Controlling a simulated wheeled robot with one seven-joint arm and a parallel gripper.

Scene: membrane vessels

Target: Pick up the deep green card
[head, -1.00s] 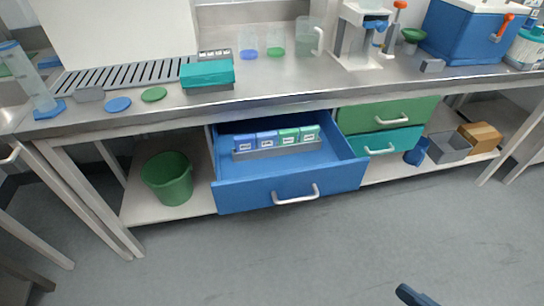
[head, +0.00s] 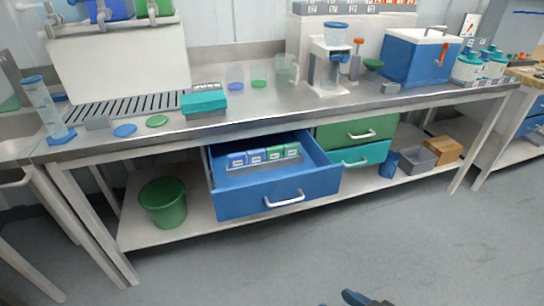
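Blue and green cards stand side by side in a grey rack (head: 262,164) inside the open blue drawer (head: 278,199). Two blue cards are on the left. On the right are a green card (head: 274,153) and another green card (head: 292,150). The two greens look much alike at this size, so I cannot tell which is the deep green one. Part of my gripper (head: 364,299), dark blue, shows at the bottom edge, low in front of the drawer and well apart from the cards. Most of it is cut off, and its opening is hidden.
The drawer hangs below a steel bench (head: 250,112). A shut green drawer (head: 357,132) and a teal drawer (head: 361,156) are to its right. A green bin (head: 163,204) stands on the lower shelf at left. A teal box (head: 204,101) sits on the bench. The floor in front is clear.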

